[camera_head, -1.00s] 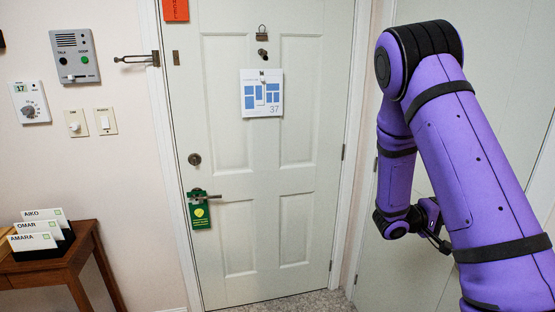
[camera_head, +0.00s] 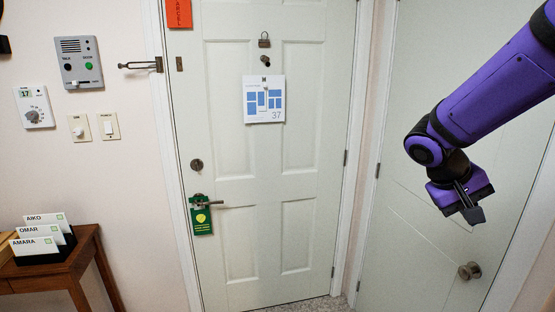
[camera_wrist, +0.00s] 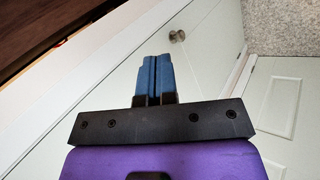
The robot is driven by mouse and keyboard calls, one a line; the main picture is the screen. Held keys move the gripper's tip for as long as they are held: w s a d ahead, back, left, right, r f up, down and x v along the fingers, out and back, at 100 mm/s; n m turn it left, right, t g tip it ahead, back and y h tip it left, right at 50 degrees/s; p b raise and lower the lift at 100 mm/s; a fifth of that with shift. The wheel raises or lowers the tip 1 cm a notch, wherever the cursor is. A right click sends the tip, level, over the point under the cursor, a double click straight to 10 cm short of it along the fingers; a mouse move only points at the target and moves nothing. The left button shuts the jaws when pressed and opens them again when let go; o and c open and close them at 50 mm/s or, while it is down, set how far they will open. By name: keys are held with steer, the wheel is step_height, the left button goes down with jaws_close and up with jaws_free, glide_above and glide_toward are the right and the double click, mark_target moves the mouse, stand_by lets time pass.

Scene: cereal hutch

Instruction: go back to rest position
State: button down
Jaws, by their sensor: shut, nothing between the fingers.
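My gripper (camera_head: 468,206) is at the right of the head view, on my purple arm, in front of a pale door with a round knob. It points down and a little to the right. In the wrist view its two blue-grey fingers (camera_wrist: 154,75) lie side by side, shut with nothing between them. The fingers touch nothing that I can see.
The pale right-hand door (camera_head: 400,230) has a round knob (camera_head: 470,271) below my gripper. The panelled door (camera_head: 238,145) carries a green hanger (camera_head: 201,216) on its handle. A wooden table (camera_head: 80,262) with name cards (camera_head: 38,246) stands at the left.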

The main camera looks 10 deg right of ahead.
steer(key=s+a+r+n+t+y, duration=0.1)
steer(key=s+a+r+t+y, duration=0.2)
steer(key=a, duration=0.4)
steer(key=s+a+r+n+t+y, duration=0.2)
steer(key=s+a+r+t+y, duration=0.2)
steer(key=s+a+r, duration=0.1)
steer(key=shift+s+a+r, duration=0.2)
steer(key=shift+s+a, duration=0.4)
steer(key=shift+a, duration=0.35)
